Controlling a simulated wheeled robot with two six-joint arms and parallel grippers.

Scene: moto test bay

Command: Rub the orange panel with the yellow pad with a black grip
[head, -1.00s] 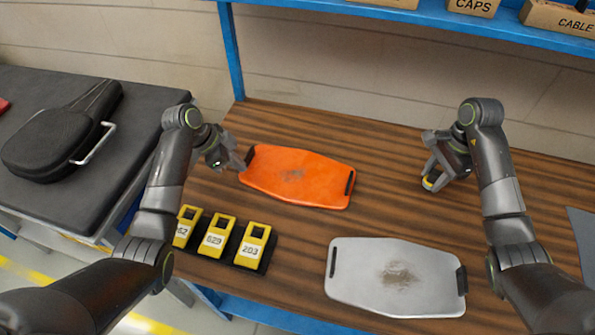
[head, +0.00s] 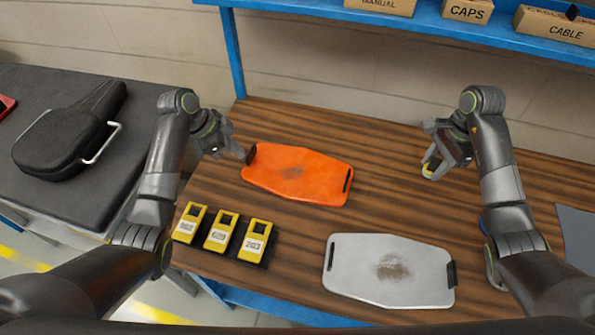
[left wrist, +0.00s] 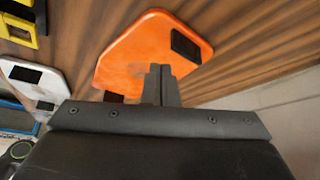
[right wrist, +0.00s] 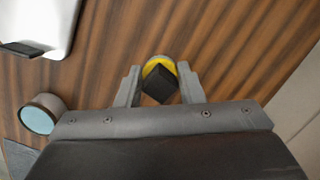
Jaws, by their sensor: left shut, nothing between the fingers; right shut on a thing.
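The orange panel (head: 318,184) lies flat on the wooden bench, with a dark smudge in its middle and a black handle at each end. It also shows in the left wrist view (left wrist: 135,57). My left gripper (head: 240,153) is shut and empty beside the panel's left end. My right gripper (right wrist: 158,88) is shut on the black grip of the yellow pad (right wrist: 151,66). In the head view the pad (head: 427,173) is to the right of the orange panel, apart from it, and partly hidden by the fingers.
A silver panel (head: 350,262) with a dark smudge lies nearer the front. Yellow-and-black numbered blocks (head: 222,233) stand at the front left. A round blue-topped item (right wrist: 38,115) is near my right gripper. A shelf (head: 480,28) with boxes runs above the bench.

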